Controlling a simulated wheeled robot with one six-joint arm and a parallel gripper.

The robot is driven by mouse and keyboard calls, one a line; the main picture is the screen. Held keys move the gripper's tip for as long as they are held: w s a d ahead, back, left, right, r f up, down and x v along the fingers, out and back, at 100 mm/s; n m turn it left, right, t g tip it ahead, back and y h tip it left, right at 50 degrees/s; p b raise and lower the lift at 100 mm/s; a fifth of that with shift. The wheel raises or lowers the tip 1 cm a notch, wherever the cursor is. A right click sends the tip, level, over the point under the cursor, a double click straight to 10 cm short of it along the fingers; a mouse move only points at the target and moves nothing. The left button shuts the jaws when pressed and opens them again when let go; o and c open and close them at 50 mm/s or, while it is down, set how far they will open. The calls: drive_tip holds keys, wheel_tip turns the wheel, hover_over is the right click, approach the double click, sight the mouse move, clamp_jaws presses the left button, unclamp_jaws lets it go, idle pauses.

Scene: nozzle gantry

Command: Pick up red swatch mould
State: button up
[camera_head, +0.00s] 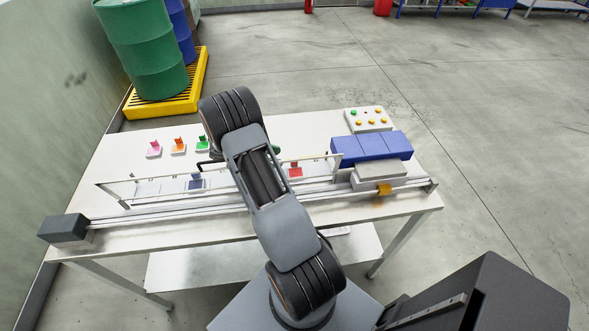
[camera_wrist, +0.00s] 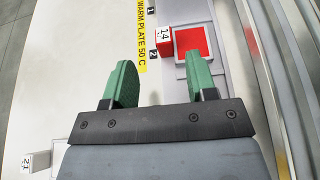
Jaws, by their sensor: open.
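The red swatch mould (camera_head: 295,171) sits on the bench just right of my arm in the head view. In the wrist view the red swatch mould (camera_wrist: 191,41) shows near the top, a red square on a light base with a red upright tag reading 14. My gripper (camera_wrist: 160,80) is open, its two green fingers apart with nothing between them. The right finger overlaps the lower part of the mould in the picture; I cannot tell whether they touch. In the head view my gripper is mostly hidden behind my arm.
Pink (camera_head: 153,149), orange (camera_head: 178,146) and green (camera_head: 203,142) moulds stand at the back left. A dark blue mould (camera_head: 196,183) stands by the long rail (camera_head: 150,220). Blue boxes (camera_head: 372,148) and a button panel (camera_head: 368,119) are at the right. A "WARM PLATE 50 C" label (camera_wrist: 141,35) lies beside the mould.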

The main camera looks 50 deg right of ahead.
drive_tip(key=shift+p+x, duration=1)
drive_tip(key=shift+x, duration=1.65)
drive_tip(key=shift+s+a, duration=0.15)
clamp_jaws()
